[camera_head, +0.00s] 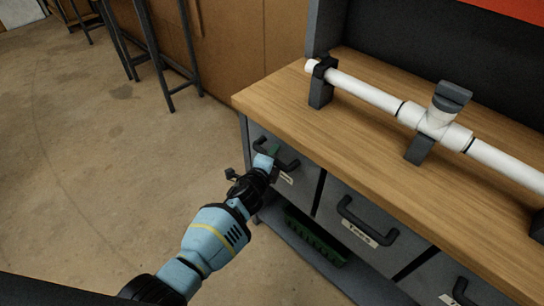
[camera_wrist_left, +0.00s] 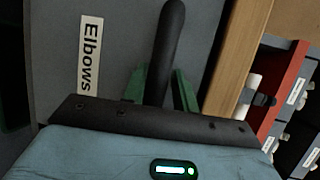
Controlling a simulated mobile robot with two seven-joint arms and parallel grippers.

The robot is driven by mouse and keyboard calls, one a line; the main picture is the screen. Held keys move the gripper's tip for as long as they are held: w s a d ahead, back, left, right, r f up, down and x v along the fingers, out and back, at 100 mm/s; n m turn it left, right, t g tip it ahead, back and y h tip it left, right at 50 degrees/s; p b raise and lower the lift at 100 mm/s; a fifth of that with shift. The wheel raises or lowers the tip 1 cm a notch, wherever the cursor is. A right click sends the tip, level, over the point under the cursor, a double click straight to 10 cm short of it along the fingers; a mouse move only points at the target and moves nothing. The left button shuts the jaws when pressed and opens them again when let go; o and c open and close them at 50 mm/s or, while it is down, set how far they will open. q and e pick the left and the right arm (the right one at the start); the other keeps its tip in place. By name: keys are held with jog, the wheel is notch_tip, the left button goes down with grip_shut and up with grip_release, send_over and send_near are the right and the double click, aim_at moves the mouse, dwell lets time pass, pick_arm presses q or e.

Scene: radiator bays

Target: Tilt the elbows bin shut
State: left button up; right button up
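The elbows bin (camera_head: 308,181) is a grey front under the left end of the wooden worktop, with a dark bar handle (camera_head: 288,165). It looks about flush with its neighbour; any slight tilt is hard to tell. In the left wrist view its white "Elbows" label (camera_wrist_left: 90,55) and the handle (camera_wrist_left: 167,45) show close up. My left gripper (camera_head: 272,152) is at the handle. In the wrist view its green fingers (camera_wrist_left: 161,88) lie close against both sides of the handle and look shut on it; the fingertips are partly hidden. My right gripper is not in view.
The "Tees" bin (camera_head: 340,206) is just right, with another bin beyond. A green tray (camera_head: 315,238) sits on the lower shelf. White pipe (camera_head: 370,93) rests in holders on the worktop (camera_head: 285,98). Stools (camera_head: 150,45) stand behind; the floor at left is clear.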

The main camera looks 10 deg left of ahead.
pick_arm(q)
jog(key=shift+s, duration=0.2)
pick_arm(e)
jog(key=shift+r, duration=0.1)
pick_arm(q)
jog(key=p+v, duration=0.2)
jog(key=v, duration=0.5)
jog(key=shift+s+p, duration=0.3)
jog(key=shift+p, duration=0.05)
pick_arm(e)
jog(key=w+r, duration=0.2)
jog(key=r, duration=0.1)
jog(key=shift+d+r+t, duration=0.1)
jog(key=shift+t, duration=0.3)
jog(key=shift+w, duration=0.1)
